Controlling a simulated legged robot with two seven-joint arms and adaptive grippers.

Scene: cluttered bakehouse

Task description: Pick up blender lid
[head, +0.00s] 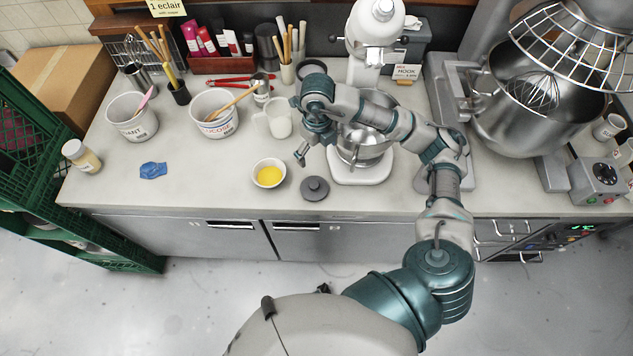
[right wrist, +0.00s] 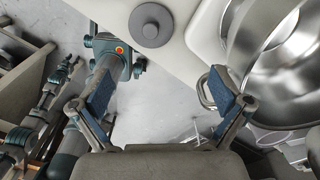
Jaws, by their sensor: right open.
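The blender lid (head: 315,189), a dark grey disc with a round knob on top, lies flat near the front edge of the counter. It also shows in the right wrist view (right wrist: 151,25), at the top and beyond my fingertips. My right gripper (head: 312,150) hangs above the counter, behind the lid in the head view and apart from it. In the right wrist view its two blue-padded fingers (right wrist: 160,88) are spread wide with nothing between them. My left gripper is not in view.
A bowl of yellow liquid (head: 269,173) stands just left of the lid. The stand mixer (head: 361,171) with its steel bowl (right wrist: 283,95) is close on the right. A white jug (head: 279,122) stands behind. The counter front (head: 220,190) is mostly clear, left of the yellow bowl.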

